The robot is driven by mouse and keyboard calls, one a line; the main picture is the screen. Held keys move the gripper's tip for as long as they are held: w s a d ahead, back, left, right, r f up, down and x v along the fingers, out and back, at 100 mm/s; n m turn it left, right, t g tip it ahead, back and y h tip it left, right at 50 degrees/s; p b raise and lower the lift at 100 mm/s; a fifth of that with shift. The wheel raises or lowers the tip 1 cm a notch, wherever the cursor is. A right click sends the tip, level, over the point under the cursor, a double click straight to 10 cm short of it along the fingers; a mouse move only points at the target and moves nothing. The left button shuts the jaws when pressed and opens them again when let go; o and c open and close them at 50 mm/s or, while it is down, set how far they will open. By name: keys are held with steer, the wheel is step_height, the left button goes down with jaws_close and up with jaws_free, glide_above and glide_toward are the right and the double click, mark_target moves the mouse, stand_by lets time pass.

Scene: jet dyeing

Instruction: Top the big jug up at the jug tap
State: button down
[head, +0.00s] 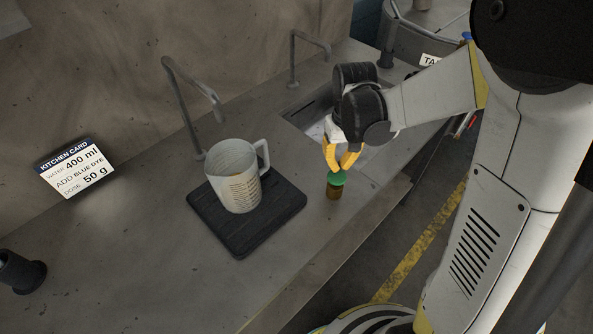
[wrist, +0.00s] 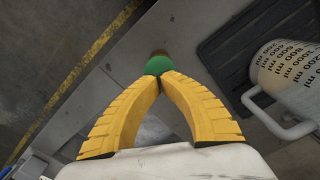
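The big jug (head: 238,180) is a pale, translucent measuring jug with printed markings, upright on a black square mat (head: 250,238) on the counter. Its handle faces the gripper side; it also shows in the wrist view (wrist: 285,75). A bent grey tap (head: 187,100) stands behind the jug, its spout end above and behind the rim. The level inside is unclear. My gripper (head: 339,168) is right of the jug, its yellow fingers closed together at the green cap of a small brown bottle (head: 334,191). The cap sits at the fingertips in the wrist view (wrist: 158,65).
A second bent tap (head: 293,58) stands farther back by a sunken basin (head: 312,122). A dark fitting (head: 20,272) is at lower left. The counter's front edge is close to the bottle.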

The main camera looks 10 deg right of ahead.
mark_target(337, 175)
steer(key=shift+f+b, duration=2.2)
steer(key=shift+f, duration=0.25)
stand_by(4.0)
steer(key=shift+r+p, duration=1.05)
steer(key=shift+r, duration=0.5)
step_height(337, 175, up, 6)
steer(key=p, duration=0.4)
steer(key=shift+f, duration=0.15)
